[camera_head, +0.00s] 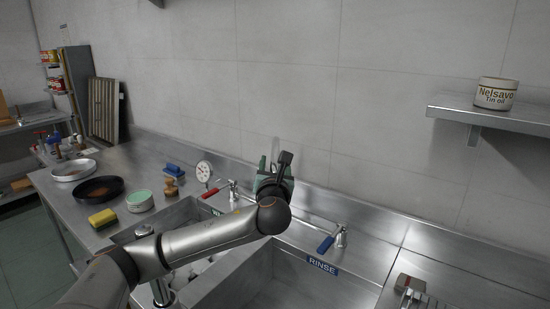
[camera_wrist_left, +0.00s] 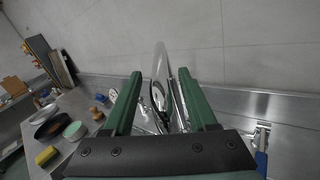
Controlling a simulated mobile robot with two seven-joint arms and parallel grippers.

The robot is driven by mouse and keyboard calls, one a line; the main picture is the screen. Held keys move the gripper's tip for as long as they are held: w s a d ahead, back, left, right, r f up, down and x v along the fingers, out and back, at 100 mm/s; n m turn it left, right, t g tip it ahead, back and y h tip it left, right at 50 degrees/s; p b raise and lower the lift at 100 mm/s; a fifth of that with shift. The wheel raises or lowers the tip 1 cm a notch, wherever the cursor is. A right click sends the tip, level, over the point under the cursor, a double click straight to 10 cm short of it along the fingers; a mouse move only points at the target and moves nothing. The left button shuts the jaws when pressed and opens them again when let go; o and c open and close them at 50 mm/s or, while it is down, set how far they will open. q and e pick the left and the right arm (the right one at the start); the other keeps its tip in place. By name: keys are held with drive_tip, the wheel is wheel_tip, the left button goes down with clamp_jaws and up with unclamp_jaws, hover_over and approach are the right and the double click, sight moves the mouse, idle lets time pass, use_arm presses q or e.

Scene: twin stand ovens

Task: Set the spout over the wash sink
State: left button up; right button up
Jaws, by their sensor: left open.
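My left gripper (camera_head: 274,166) is over the back edge of the sinks, near the tap. In the left wrist view its two green fingers (camera_wrist_left: 160,74) are apart, with the shiny chrome spout (camera_wrist_left: 160,90) showing between them. I cannot tell whether they touch it. In the head view the gripper and arm hide the spout. The wash sink (camera_head: 186,218) is the left basin, partly covered by my arm, its label mostly hidden. The rinse sink (camera_head: 285,280) is the right basin, with a blue RINSE label. My right gripper is not in view.
A red tap lever (camera_head: 211,193) and a blue tap lever (camera_head: 326,244) flank the gripper. A round dial (camera_head: 203,171), a wooden-handled stamp (camera_head: 171,187), a yellow sponge (camera_head: 102,218), a green tin (camera_head: 140,201) and dark pan (camera_head: 99,188) stand left. A shelf (camera_head: 490,115) juts out right.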

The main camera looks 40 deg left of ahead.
use_arm(q)
drive_tip(key=shift+x, duration=1.6)
drive_tip(key=shift+c, duration=0.3)
clamp_jaws()
